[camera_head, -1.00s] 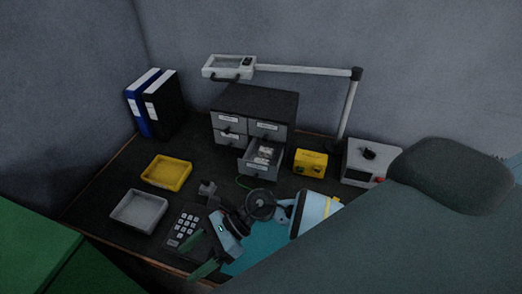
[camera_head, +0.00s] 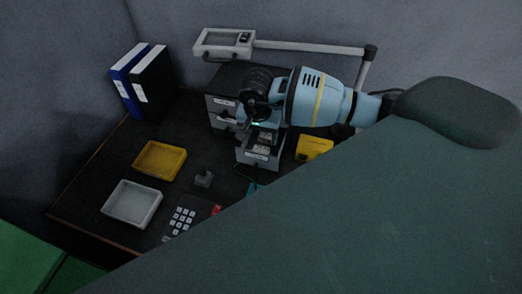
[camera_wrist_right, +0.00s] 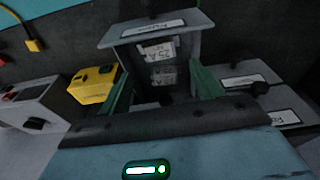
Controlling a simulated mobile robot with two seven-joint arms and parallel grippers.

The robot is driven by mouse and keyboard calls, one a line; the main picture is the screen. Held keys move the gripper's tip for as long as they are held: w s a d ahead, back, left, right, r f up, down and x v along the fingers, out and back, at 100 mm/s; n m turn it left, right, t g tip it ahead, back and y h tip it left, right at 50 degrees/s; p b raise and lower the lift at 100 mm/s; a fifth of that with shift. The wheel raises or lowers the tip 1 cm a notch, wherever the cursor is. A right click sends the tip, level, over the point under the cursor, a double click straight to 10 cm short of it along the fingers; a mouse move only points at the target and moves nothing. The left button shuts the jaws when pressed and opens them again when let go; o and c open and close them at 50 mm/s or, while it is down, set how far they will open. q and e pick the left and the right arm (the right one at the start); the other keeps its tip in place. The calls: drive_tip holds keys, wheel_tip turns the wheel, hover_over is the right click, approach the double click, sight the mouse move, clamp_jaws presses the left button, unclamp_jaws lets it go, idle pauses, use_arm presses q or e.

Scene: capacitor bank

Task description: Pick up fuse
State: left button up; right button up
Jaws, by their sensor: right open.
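Small pale fuses sit in the open drawer (camera_head: 257,155) of the grey drawer cabinet. In the head view, a fuse (camera_head: 264,139) shows just below my right gripper (camera_head: 260,125). In the right wrist view, a fuse with a "25 A" marking (camera_wrist_right: 160,50) lies in the drawer, with a second, darker fuse (camera_wrist_right: 163,75) behind it. My right gripper is open and empty. Its two green fingers stand apart over the drawer, with the fuses showing between them. I cannot tell how far above them the fingertips are. My left gripper is not in view.
A yellow box (camera_head: 314,147) stands right of the drawer. A lamp arm (camera_head: 310,46) crosses above the cabinet. Yellow (camera_head: 140,167) and grey (camera_head: 107,205) trays, a keypad (camera_head: 181,221) and binders (camera_head: 153,80) are on the left. A grey control box (camera_wrist_right: 32,102) shows in the wrist view.

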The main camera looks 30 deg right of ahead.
sight(261, 149)
drive_tip(key=shift+w+d+f, duration=0.1)
drive_tip(key=shift+w+f, duration=0.05)
drive_tip(key=shift+f, duration=0.7)
drive_tip(key=shift+d+f, duration=0.1)
drive_tip(key=shift+f, duration=2.45)
drive_tip(key=shift+c, duration=0.4)
drive_tip(key=c, duration=1)
drive_tip(key=shift+c, duration=0.2)
wheel_tip(261, 149, up, 10)
